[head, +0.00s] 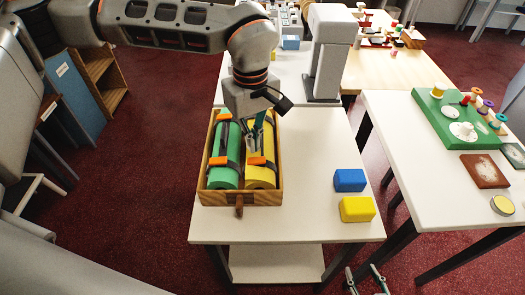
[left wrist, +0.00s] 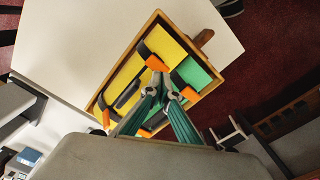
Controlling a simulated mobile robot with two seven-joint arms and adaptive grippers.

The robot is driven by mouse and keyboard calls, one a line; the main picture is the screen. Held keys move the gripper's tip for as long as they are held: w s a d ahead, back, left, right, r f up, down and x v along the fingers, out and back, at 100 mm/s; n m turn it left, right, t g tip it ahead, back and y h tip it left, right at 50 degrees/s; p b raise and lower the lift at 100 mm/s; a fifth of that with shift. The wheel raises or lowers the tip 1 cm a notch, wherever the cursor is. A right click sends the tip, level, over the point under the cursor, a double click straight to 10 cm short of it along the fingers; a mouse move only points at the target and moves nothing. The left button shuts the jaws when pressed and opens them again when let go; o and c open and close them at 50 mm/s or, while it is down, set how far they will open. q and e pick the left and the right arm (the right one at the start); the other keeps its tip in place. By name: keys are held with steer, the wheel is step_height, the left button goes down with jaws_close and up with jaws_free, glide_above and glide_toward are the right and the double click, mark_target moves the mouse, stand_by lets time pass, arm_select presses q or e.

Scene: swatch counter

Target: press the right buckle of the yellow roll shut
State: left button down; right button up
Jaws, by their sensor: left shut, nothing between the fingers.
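The yellow roll (head: 262,177) lies in a wooden tray (head: 268,199), right of a green roll (head: 223,178). Dark straps cross it, with one orange buckle (head: 257,160) nearer me and another orange buckle (head: 268,118) at the far end. I cannot tell which is the right one or whether either is latched. My left gripper (head: 252,150) is shut and empty, pointing down over the yellow roll. In the left wrist view its tips are at the nearer buckle (left wrist: 157,63); contact is unclear. My right gripper (head: 367,279) is open and empty at the bottom edge.
A blue block (head: 349,180) and a yellow block (head: 357,209) stand on the white table (head: 310,225), right of the tray. A side table at the right holds a green board (head: 460,110) with spools. The table between tray and blocks is clear.

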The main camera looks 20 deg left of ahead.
arm_select(q)
steer(key=shift+r+p, duration=1.3)
steer(key=shift+r, duration=0.8)
steer(key=shift+f, duration=0.1)
